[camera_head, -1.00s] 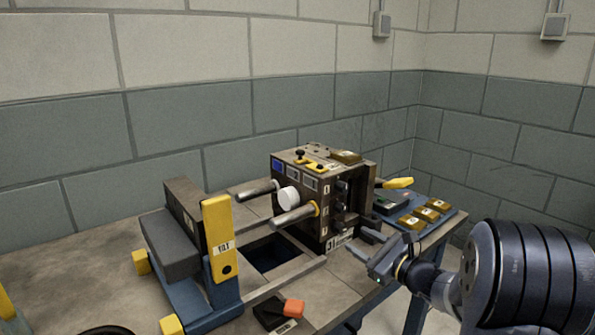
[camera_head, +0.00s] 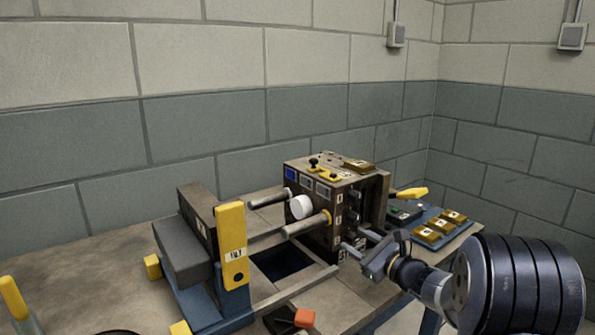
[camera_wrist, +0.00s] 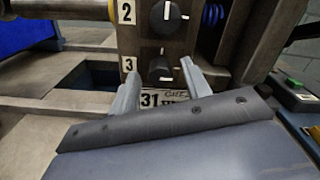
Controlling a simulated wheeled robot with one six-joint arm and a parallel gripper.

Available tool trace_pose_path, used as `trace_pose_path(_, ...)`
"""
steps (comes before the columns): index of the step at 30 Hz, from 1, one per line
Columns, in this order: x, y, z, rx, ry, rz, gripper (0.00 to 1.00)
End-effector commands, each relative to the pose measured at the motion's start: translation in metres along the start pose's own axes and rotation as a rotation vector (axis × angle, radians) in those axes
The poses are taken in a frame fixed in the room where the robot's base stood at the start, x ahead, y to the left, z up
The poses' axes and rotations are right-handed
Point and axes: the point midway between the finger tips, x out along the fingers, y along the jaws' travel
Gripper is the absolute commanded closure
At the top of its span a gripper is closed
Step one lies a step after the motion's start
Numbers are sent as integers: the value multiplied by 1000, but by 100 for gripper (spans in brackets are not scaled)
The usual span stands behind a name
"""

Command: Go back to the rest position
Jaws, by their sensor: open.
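My gripper (camera_head: 362,248) is at the right side of the head view, in front of the lower right part of the brown mould block (camera_head: 327,240). In the wrist view my gripper (camera_wrist: 160,88) shows two grey fingers spread apart with nothing between them. Beyond the fingers are a black knob (camera_wrist: 160,68) beside a label 3, another knob (camera_wrist: 165,18) beside a label 2, and a plate (camera_wrist: 165,98) marked 31. I cannot tell whether the fingertips touch the block.
A yellow upright (camera_head: 232,245) and a dark grey block (camera_head: 182,252) stand left on the bench. A rectangular opening (camera_head: 283,263) lies between them and the mould block. A blue tray (camera_head: 462,229) with brass blocks is at right. An orange-ended object (camera_head: 304,317) lies in front.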

Motion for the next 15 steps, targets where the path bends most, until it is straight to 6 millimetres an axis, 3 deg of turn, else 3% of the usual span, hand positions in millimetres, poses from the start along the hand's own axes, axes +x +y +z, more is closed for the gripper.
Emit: trace_pose_path(15,-92,-1,0,-1,4,-4,54)
